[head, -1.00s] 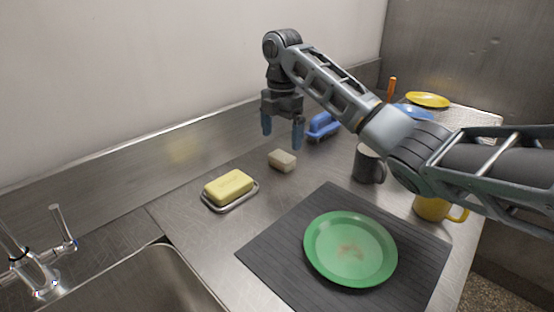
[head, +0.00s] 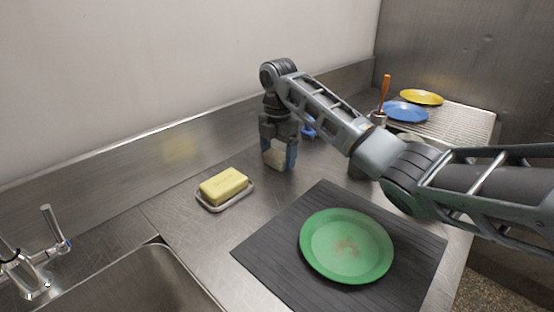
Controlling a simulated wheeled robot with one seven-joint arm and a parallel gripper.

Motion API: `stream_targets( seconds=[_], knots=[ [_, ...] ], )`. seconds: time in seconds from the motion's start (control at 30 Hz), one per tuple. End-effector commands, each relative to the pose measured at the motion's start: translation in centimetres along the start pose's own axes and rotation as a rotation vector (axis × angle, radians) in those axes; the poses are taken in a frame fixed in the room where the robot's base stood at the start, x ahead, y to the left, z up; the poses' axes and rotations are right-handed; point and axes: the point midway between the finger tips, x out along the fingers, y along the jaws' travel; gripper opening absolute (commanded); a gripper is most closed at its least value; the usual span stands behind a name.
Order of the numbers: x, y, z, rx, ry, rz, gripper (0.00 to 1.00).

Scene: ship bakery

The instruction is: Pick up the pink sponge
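No clearly pink sponge shows. A small pale beige block (head: 276,160), which may be the sponge, is on the steel counter near the back wall. My gripper (head: 279,156) points down over it, with its blue fingertips low on either side. The fingers partly hide the block, and I cannot tell whether they press on it or whether it is off the counter. A yellow bar (head: 223,184) lies in a metal dish (head: 240,196) to the left of my gripper.
A sink (head: 130,285) with a tap (head: 52,230) is at lower left. A blue brush (head: 308,132) is behind my gripper. Blue (head: 406,112) and yellow (head: 421,97) plates lie at back right.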

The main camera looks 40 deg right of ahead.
Motion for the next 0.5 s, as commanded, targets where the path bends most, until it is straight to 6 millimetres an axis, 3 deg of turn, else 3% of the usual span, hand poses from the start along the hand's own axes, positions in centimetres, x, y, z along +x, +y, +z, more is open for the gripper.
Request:
stream_targets(
  seconds=[0.37,0.5],
  knots=[
    [-0.03,0.01,0.00,0.000,0.000,0.000,0.48],
    [-0.02,0.00,0.00,0.000,0.000,0.000,0.46]
  ],
)
